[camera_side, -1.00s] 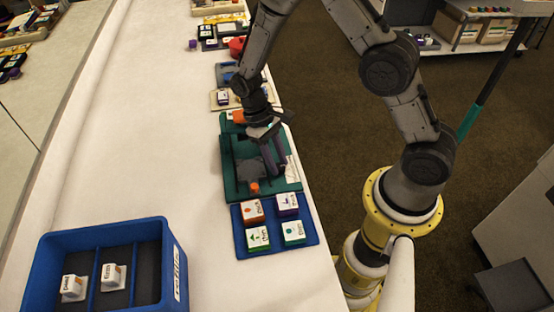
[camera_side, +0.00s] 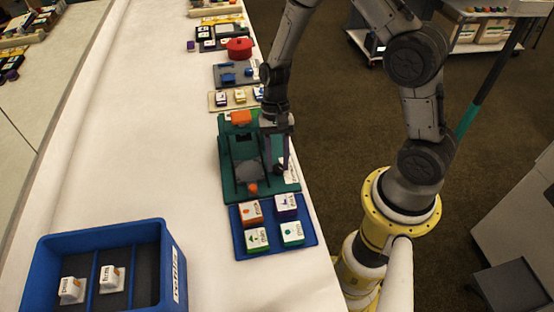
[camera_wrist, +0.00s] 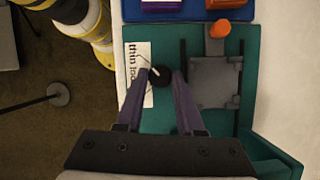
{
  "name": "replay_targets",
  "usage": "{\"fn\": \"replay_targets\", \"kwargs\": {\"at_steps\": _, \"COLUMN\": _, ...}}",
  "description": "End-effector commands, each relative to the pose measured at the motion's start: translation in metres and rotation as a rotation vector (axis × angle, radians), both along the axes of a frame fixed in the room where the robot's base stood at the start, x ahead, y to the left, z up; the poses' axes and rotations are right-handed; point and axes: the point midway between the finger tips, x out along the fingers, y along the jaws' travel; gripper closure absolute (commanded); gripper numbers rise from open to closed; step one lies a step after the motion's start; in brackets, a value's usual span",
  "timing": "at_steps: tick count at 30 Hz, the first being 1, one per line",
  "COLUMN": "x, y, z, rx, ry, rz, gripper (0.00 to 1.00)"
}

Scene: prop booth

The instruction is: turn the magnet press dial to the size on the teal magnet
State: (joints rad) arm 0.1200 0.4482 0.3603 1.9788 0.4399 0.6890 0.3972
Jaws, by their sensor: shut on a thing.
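The teal magnet press (camera_side: 236,188) lies on the white table; its green base also shows in the wrist view (camera_wrist: 215,122). Its small black dial (camera_wrist: 159,77) sits beside a white label card (camera_wrist: 136,62), of which I can read "thin"; the rest is partly covered. My gripper (camera_wrist: 160,74) is shut on the dial, one purple fingertip on each side; in the side view my gripper (camera_side: 279,172) points down at the press's right side. The teal-marked magnet (camera_side: 292,233) is at the front right of a blue tray (camera_side: 266,252); its small word looks like "thin".
The blue tray also holds orange, purple and green magnets. The press has a grey plate (camera_wrist: 214,82) and an orange knob (camera_wrist: 220,29) near the dial. A blue divided bin (camera_side: 172,240) with two white blocks stands front left. The table's left side is clear.

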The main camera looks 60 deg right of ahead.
Motion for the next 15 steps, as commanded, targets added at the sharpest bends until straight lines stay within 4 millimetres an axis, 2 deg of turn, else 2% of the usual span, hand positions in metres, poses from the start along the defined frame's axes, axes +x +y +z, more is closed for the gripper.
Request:
{"fn": "replay_targets", "kwargs": {"at_steps": 6, "x": 0.0005, "y": -0.0011, "z": 0.0015, "rx": 0.000, "ry": -0.005, "rz": -0.103, "gripper": 1.00}}
{"fn": "replay_targets", "kwargs": {"at_steps": 15, "x": 0.0004, "y": -0.0013, "z": 0.0013, "rx": -0.001, "ry": -0.005, "rz": -0.156, "gripper": 1.00}}
